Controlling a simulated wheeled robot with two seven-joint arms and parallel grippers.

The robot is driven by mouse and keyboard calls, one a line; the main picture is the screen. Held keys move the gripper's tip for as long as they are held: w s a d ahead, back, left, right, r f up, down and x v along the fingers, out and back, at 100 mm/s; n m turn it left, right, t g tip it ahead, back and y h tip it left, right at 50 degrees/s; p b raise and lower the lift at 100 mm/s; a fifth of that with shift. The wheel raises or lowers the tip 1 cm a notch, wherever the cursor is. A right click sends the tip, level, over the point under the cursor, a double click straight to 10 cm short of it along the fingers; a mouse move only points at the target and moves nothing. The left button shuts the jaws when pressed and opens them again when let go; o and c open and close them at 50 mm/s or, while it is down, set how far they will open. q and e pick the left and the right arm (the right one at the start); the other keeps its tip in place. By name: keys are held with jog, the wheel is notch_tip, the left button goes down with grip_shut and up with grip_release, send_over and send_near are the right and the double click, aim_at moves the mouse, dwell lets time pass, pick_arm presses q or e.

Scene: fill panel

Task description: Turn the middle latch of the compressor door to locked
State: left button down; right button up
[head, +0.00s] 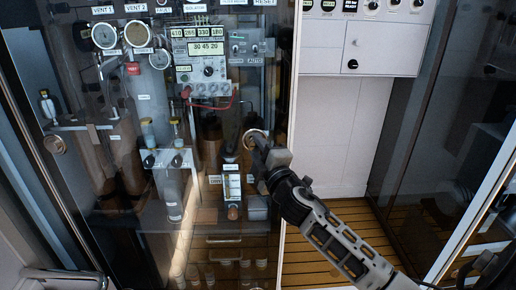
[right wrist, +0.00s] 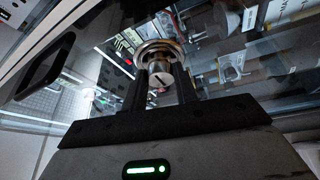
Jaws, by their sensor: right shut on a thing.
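The compressor door (head: 110,200) is a large glass panel standing in front of the equipment on the left. The middle latch (head: 254,135) is a round metal piece near the door's right edge. In the right wrist view the latch (right wrist: 160,73) shows a round knob with a dark slot and a small reddish mark, with a metal ring behind it. My right gripper (head: 260,146) is at the latch, with its two fingers on either side of the knob, shut on it. The fingers partly hide the latch in the head view. My left gripper is not in view.
Behind the glass are gauges (head: 105,36), a control box (head: 207,62) and bottles. Another round metal fitting (head: 54,144) sits on the left of the glass. A white cabinet (head: 359,45) stands at the right, above a slatted wooden floor (head: 310,262).

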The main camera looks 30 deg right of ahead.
jog(key=o, duration=1)
jog(key=shift+c, duration=0.2)
jog(key=shift+s, duration=0.1)
jog(key=b+v, duration=0.2)
jog(key=v, duration=1.3)
jog(key=shift+s+b, duration=0.4)
jog(key=s+a+f+m+g+y, duration=0.3)
jog(key=s+a+f+m+g, duration=0.1)
jog(key=a+f, duration=0.5)
jog(key=s+a+f+m+g+y+p, duration=0.1)
jog(key=s+a+f+m+g+y, duration=0.2)
jog(key=a+f+m, duration=0.4)
notch_tip(320, 180, down, 6)
jog(key=s+a+g, duration=0.1)
jog(key=s+a, duration=0.1)
jog(key=shift+s+a+r+m+g+y, duration=0.2)
jog(key=shift+s+a+m+g+y, duration=0.1)
jog(key=shift+s+g+y, duration=0.1)
